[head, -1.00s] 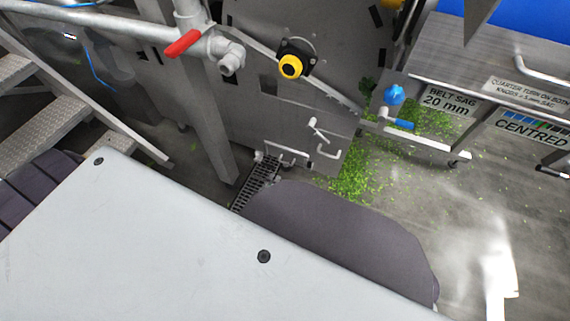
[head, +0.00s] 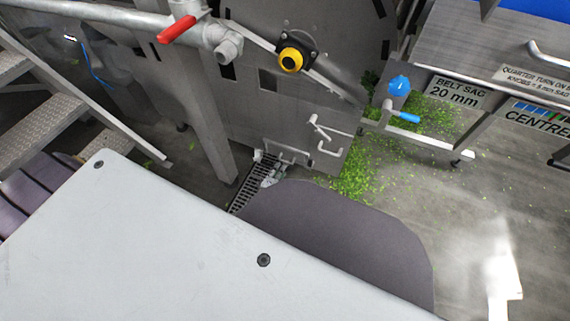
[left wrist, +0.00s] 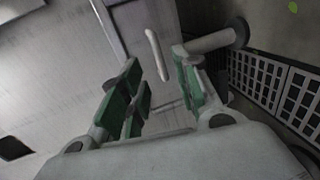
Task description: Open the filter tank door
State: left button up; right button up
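The grey steel tank front (head: 250,105) stands ahead in the head view. Low on it are a white lever (head: 319,128), a small bent white handle (head: 330,149) and a pale horizontal bar (head: 288,154). I cannot tell the door's outline clearly. My left gripper (head: 271,176) is low by the floor drain, mostly hidden behind my own body. In the left wrist view my left gripper (left wrist: 160,88) is open, with green pads apart. A pale bar handle (left wrist: 156,54) shows between and beyond its fingertips; I see no grip on it. My right gripper is out of view.
A slotted floor drain (head: 250,190) lies beside the tank. Green scraps (head: 360,178) litter the floor to the right. A red-handled valve (head: 177,29) and a yellow knob (head: 291,60) are above. Metal steps (head: 50,120) stand left, a belt machine (head: 480,65) right.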

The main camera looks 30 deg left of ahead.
aim_at(284, 158)
pick_arm(q)
jog(key=shift+b+x, duration=1.75)
jog(key=shift+x, duration=1.8)
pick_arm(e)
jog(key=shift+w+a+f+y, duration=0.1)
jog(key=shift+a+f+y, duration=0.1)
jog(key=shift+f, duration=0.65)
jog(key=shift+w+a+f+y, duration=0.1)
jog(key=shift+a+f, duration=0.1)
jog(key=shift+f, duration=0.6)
pick_arm(q)
grip_shut()
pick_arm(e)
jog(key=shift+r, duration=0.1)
